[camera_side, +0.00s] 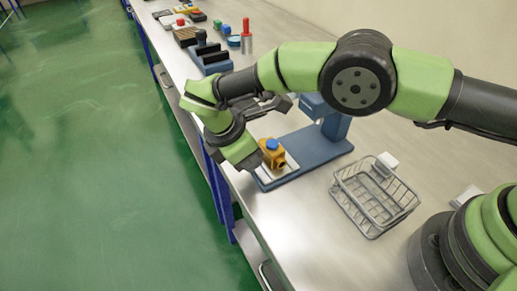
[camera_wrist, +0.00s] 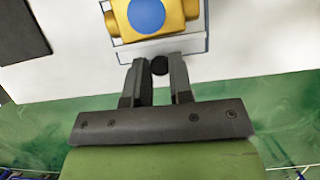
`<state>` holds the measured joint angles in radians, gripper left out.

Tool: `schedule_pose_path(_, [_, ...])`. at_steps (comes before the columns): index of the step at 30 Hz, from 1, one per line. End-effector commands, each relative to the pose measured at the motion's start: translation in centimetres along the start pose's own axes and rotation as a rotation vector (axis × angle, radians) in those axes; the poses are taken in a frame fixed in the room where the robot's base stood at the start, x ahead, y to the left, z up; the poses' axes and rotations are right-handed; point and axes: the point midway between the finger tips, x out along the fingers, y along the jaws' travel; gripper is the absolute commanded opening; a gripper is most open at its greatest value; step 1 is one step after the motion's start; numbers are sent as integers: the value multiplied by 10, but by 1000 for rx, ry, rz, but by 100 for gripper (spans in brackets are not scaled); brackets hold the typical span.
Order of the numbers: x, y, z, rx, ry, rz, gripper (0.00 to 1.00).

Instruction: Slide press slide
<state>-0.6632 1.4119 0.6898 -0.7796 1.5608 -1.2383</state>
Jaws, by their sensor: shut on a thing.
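A yellow block (camera_side: 272,158) with a blue round top (camera_side: 271,144) sits on a pale sliding plate (camera_side: 284,173) at the near-left end of a blue press base (camera_side: 312,150). The blue press head (camera_side: 312,104) stands at the base's other end, apart from the block. In the wrist view the yellow block (camera_wrist: 188,9) and its blue top (camera_wrist: 147,14) are at the upper middle, cut by the frame edge. My gripper (camera_wrist: 159,63) is shut on a dark round knob (camera_wrist: 159,67) at the plate's edge. In the side view my wrist hides the fingertips.
A wire basket (camera_side: 368,215) with a white block (camera_side: 386,163) at its rim stands to the right. A white piece (camera_side: 466,196) lies near my base. A dark-slotted blue rack (camera_side: 212,62), a red-handled tool (camera_side: 246,36) and other small items stand farther back. The bench edge is close to my wrist.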

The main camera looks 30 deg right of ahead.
Motion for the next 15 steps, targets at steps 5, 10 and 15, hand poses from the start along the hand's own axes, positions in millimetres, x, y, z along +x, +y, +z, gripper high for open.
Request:
schedule_pose_path(5, [-2, 0, -4, -7, 10, 11, 0])
schedule_pose_path(10, [-3, 0, -6, -7, 14, 12, 23])
schedule_pose_path(15, [-3, 0, -5, -5, 12, 8, 46])
